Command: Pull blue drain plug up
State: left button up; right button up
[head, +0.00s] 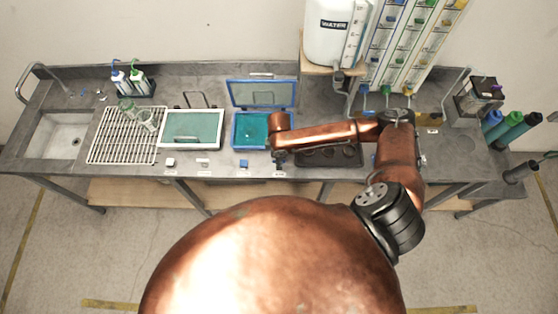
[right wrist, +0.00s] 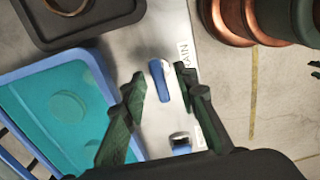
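In the right wrist view a slim blue piece (right wrist: 159,80), which I take for the blue drain plug, stands on the grey bench beside a white label whose readable letters are "RAIN". My right gripper (right wrist: 163,88) is open, with its dark fingers on either side of this piece; gaps seem to show on both sides. In the head view my right gripper (head: 279,158) is low at the bench's front edge, right of the blue tray (head: 235,137), and it hides the plug there. My left gripper is not in view.
A second small blue piece (right wrist: 180,142) is near the gripper's palm. The blue tray with teal contents also shows in the wrist view (right wrist: 103,75). A dark tray (head: 345,157) lies under my right arm. A drying rack (head: 105,150) and white-rimmed tray (head: 218,115) are farther left.

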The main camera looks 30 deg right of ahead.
jog(key=shift+f, duration=0.4)
jog(key=shift+c, duration=0.5)
grip_shut()
